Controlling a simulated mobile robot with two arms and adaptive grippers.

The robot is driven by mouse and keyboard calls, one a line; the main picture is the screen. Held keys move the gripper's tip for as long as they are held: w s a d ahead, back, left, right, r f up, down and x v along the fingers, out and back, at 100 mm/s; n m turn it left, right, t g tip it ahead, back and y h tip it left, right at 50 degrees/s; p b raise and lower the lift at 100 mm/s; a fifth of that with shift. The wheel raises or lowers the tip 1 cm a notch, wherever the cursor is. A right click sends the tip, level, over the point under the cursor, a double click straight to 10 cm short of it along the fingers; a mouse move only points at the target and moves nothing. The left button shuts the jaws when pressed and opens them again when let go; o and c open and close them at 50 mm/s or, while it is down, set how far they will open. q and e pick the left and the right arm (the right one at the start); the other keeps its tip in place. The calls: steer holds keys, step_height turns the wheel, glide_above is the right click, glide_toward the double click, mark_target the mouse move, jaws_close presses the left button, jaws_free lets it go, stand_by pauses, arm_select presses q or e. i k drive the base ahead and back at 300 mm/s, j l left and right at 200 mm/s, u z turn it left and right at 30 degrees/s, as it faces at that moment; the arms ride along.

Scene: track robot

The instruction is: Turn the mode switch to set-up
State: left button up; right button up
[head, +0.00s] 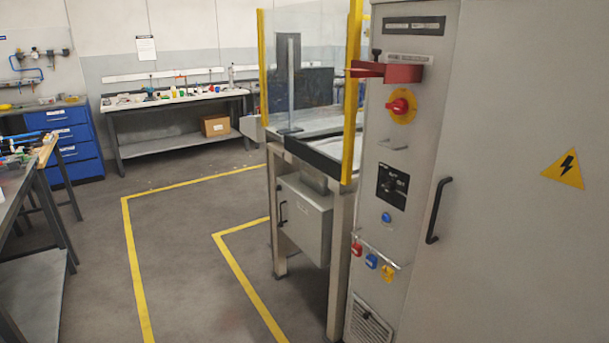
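The mode switch looks to be the black rotary knob on a black plate (392,186) on the narrow face of the grey control cabinet (500,60). Its markings are too small to read, so I cannot tell its setting. Above it is a red rotary handle on a yellow disc (401,106). Below it is a blue round button (386,218). Neither of my grippers is in view.
Red, blue and yellow padlocks (371,261) hang from a rail low on the cabinet. A glass-guarded machine (310,190) stands left of it. Yellow floor lines (128,240) mark the open floor. A workbench (38,262) stands at the left edge.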

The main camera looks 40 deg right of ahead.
mark_target(390, 187)
steer(key=i+j+z, duration=0.1)
steer(key=i+z, duration=0.3)
steer(key=i+j+z, duration=0.2)
steer(key=i+z, duration=0.15)
steer(key=i+j+z, duration=0.4)
steer(key=i+l, duration=0.05)
steer(key=i, duration=0.05)
